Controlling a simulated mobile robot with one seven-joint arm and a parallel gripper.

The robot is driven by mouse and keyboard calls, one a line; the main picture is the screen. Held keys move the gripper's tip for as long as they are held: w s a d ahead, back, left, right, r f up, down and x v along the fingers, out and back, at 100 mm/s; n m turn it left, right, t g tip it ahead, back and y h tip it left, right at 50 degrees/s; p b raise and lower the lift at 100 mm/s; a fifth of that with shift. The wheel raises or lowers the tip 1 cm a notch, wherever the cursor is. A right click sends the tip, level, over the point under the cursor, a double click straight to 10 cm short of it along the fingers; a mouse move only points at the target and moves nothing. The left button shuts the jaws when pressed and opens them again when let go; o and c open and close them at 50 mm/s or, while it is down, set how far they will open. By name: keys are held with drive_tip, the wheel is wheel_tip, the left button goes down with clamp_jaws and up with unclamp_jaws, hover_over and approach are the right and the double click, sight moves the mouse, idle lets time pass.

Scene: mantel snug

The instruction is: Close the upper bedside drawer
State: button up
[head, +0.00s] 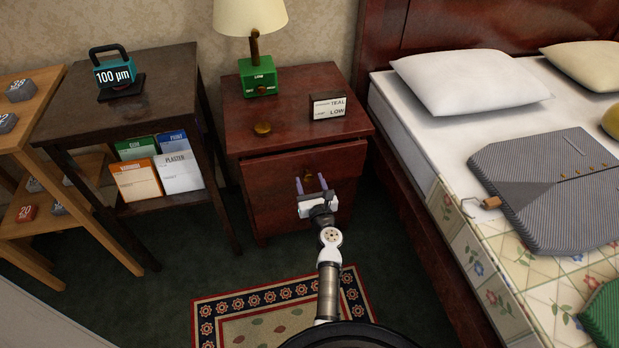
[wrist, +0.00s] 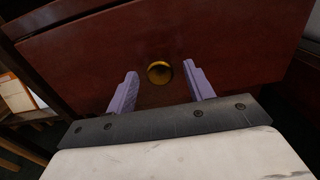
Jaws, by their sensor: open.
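The bedside cabinet (head: 262,222) is dark red wood and stands between a dark side table and the bed. Its upper drawer (head: 335,162) has a round brass knob; in the head view its front appears to stand slightly out from the cabinet, though how far is hard to tell. My gripper (head: 312,183) is in front of this drawer, fingers pointing at it. In the wrist view the two purple fingers of my gripper (wrist: 158,90) are spread on either side of the brass knob (wrist: 159,72), with nothing between them. Whether the fingertips touch the drawer front I cannot tell.
A green-based lamp (head: 258,78), a small sign (head: 328,107) and a brass disc (head: 262,128) are on the cabinet top. The dark side table (head: 60,128) is at left, the bed frame (head: 425,230) close at right. A patterned rug (head: 215,312) lies on the floor.

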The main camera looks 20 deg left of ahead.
drive_tip(key=shift+c, duration=0.2)
clamp_jaws()
drive_tip(key=shift+b+x, duration=0.45)
drive_tip(key=shift+x, duration=1.3)
drive_tip(key=shift+w+a+r, duration=0.15)
drive_tip(key=shift+w+r, duration=0.05)
drive_tip(key=shift+w, duration=0.05)
drive_tip(key=shift+c, duration=1.5)
unclamp_jaws()
drive_tip(key=o, duration=0.3)
drive_tip(key=shift+a+f, duration=0.1)
drive_tip(key=shift+f, duration=0.05)
drive_tip(key=shift+o, duration=0.2)
